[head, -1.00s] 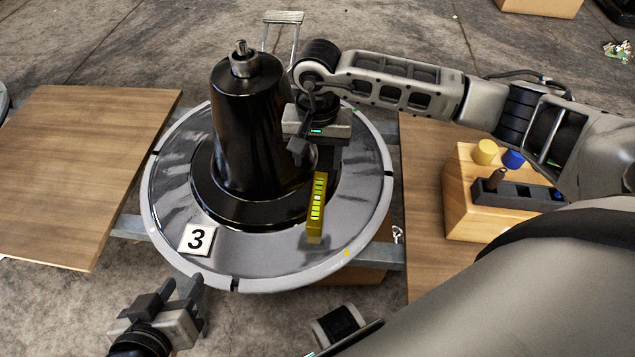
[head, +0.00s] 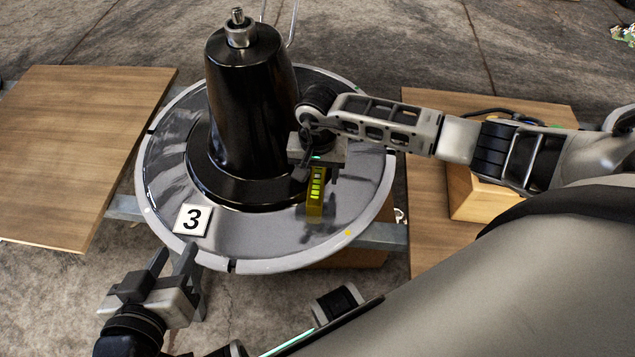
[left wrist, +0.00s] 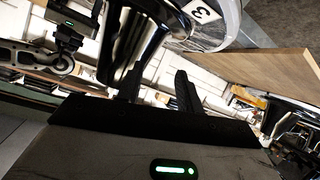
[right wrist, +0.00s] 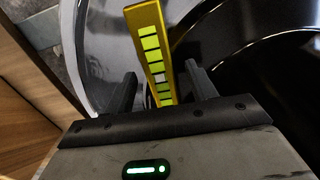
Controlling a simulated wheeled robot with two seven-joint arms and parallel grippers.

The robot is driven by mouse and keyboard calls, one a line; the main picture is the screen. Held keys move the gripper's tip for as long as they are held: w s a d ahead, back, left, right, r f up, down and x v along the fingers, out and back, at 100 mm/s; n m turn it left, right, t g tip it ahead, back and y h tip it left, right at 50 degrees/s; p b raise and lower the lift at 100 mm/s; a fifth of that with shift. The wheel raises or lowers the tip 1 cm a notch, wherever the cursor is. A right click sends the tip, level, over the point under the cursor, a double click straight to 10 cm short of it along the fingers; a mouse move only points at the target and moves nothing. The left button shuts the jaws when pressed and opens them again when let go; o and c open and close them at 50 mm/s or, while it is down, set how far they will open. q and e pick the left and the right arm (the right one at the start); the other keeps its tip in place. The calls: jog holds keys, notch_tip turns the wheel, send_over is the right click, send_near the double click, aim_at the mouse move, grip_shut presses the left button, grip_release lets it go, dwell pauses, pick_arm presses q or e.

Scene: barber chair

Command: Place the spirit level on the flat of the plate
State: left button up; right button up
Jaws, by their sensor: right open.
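The yellow spirit level (head: 315,198), with bright green windows, is at the grey round plate's (head: 290,235) flat ring, on the near right side of the black column. My right gripper (head: 319,178) is over it, and its fingers hide the level's upper part. In the right wrist view the level (right wrist: 150,50) runs between the two open fingers, with a gap visible beside it. I cannot tell whether its whole underside touches the plate. My left gripper (head: 172,262) is open and empty, in front of the plate's near left edge.
The black column (head: 250,110) rises from the plate's middle, close to my right gripper. A number 3 card (head: 192,220) lies on the plate's near left. Wooden boards flank the plate at left (head: 70,150) and right (head: 425,210). A wooden block (head: 480,203) sits on the right board.

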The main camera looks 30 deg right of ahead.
notch_tip(320, 180, down, 2)
grip_shut()
pick_arm(q)
jog(key=shift+s+d+r, duration=0.1)
jog(key=shift+d+r, duration=0.1)
jog(key=shift+r, duration=0.3)
pick_arm(e)
jog(key=shift+r, duration=0.15)
